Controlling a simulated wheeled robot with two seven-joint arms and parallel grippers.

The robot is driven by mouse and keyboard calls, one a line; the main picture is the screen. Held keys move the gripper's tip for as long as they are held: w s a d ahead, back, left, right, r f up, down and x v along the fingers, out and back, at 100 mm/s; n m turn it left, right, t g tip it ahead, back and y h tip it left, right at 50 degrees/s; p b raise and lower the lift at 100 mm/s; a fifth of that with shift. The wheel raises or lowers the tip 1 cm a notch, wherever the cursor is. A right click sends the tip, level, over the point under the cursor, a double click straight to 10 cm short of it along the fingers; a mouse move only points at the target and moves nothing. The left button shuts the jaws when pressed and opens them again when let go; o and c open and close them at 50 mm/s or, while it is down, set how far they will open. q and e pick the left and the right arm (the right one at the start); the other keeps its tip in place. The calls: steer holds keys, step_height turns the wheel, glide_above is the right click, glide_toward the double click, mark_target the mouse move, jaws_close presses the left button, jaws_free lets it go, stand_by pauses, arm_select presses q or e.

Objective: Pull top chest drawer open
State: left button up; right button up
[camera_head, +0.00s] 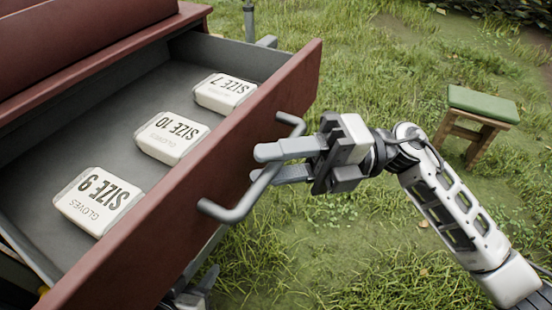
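The top drawer (215,170) of the red chest (90,65) is pulled well out, with its grey inside showing. Its red front carries a grey bar handle (235,212). My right gripper (277,163) comes from the right and has its two fingers around the middle of the handle bar, one on each side, apparently closed on it. Three white glove boxes lie in the drawer: size 7 (225,92), size 10 (172,137) and size 9 (98,201). My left gripper (190,295) shows partly below the drawer front; its fingers are mostly hidden.
A small wooden stool (482,108) with a green top stands on the grass at the right. Grass (370,60) around the drawer front is open. The chest's red upper part overhangs the back of the drawer.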

steer(key=shift+d, duration=0.2)
arm_select(q)
steer(key=f+b, duration=0.1)
steer(key=b, duration=0.2)
steer(key=shift+w+f, duration=0.1)
steer(key=shift+f, duration=0.05)
arm_select(e)
steer(key=v, duration=1.5)
steer(key=shift+d, duration=0.25)
arm_select(q)
steer(key=shift+d, duration=0.1)
arm_select(e)
steer(key=shift+w, duration=0.1)
